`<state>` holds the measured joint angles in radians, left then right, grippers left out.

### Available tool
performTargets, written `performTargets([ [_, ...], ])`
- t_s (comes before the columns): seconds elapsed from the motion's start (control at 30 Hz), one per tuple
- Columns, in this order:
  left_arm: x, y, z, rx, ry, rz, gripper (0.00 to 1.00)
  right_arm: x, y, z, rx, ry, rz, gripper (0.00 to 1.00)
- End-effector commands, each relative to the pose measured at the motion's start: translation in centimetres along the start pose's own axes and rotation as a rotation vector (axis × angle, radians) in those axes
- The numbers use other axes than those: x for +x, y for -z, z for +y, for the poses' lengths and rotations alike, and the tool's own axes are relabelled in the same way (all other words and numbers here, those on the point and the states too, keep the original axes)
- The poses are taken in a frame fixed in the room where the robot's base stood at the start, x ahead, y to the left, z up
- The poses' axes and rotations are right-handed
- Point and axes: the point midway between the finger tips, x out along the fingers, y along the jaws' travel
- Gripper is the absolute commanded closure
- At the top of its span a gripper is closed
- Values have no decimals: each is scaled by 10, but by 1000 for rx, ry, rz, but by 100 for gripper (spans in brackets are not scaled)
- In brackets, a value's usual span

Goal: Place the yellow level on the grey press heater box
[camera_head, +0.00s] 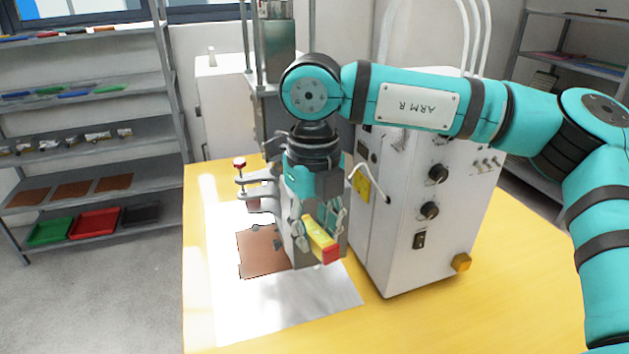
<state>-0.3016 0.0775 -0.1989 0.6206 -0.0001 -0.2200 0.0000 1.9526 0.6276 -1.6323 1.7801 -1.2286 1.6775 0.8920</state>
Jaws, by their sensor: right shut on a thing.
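The yellow level (319,235) has a red end toward me and is tilted, held between the fingers of my right gripper (322,226). The gripper is shut on it and points down over the table, in front of the press. A light grey box with black knobs (400,246), which looks like the press heater box, stands just right of the gripper. Its top is partly hidden behind my right arm. I cannot tell how high the level is above the table. My left gripper is not in view.
A yellow table (490,305) carries the press, a brown plate (258,251) and a bright white sheet (290,308). The table's right front is clear. A grey shelf rack (90,191) with coloured trays stands at left, another rack (575,62) at right.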

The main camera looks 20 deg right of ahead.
Motion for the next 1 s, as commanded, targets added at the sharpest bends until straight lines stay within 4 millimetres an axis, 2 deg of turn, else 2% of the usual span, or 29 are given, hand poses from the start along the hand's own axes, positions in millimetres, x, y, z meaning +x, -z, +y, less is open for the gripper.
performTargets([
  [0.1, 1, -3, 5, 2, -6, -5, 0, -16, -4, 8, 316, -1, -3, 100],
  [0.4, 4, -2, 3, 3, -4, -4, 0, -54, -8, 30, 1132, -5, 4, 100],
  [0.6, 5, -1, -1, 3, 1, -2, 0, -74, -9, 41, 1563, -6, 9, 100],
  [0.7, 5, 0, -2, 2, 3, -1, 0, -80, -8, 45, 1696, -5, 11, 100],
  [0.83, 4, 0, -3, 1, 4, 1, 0, -85, -10, 45, 1788, -4, 14, 100],
  [1.0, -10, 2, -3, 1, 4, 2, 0, -86, -28, 23, 1814, -4, 18, 100],
])
